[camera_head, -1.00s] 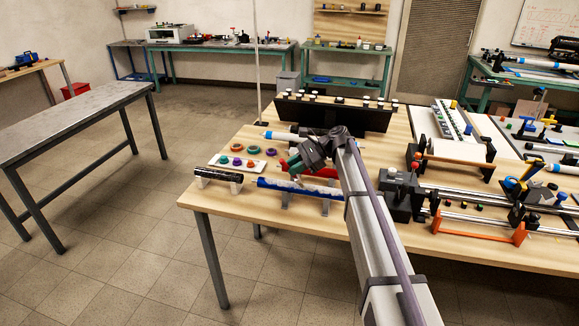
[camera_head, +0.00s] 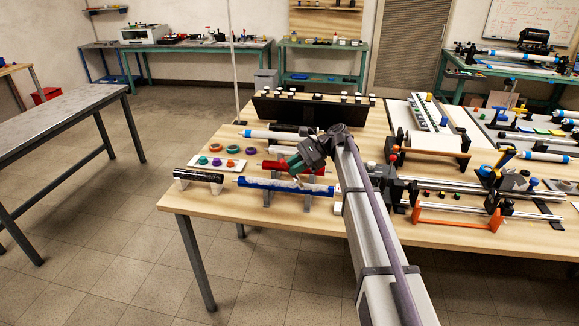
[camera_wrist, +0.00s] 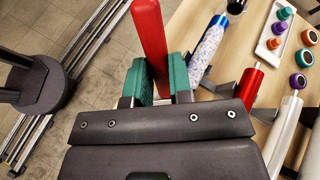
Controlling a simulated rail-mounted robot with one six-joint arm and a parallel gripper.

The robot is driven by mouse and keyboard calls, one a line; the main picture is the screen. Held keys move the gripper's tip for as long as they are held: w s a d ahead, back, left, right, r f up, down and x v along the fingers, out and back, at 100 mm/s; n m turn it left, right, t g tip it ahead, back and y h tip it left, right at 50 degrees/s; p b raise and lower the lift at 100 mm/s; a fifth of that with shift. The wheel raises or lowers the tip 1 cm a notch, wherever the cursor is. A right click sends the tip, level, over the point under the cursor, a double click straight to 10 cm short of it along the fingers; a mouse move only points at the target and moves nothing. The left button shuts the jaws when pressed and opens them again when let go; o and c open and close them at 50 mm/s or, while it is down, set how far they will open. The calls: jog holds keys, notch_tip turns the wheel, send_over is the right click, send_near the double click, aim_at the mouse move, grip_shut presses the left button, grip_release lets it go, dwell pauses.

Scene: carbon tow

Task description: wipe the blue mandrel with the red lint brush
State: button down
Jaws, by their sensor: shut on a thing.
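The blue mandrel (camera_head: 253,183), partly covered with whitish patches, lies level on grey supports near the table's front edge. It also shows in the wrist view (camera_wrist: 208,50), right of the brush.
A red cylinder (camera_head: 272,166) lies close behind the mandrel. A black cylinder (camera_head: 198,175) rests on white supports to the left. Rails and fixtures fill the table's right side.

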jog(key=shift+s+d, duration=0.9)
jog(key=shift+d, duration=2.65)
jog(key=shift+w+a, duration=1.6)
jog(key=shift+a, duration=4.6)
jog(key=shift+w+a, duration=1.55)
jog(key=shift+a, duration=4.65)
jog(key=s+d, duration=0.2)
jog(key=d, duration=0.8)
jog(key=s+d, duration=0.3)
jog(key=d, duration=0.8)
jog(key=shift+s+d, duration=0.2)
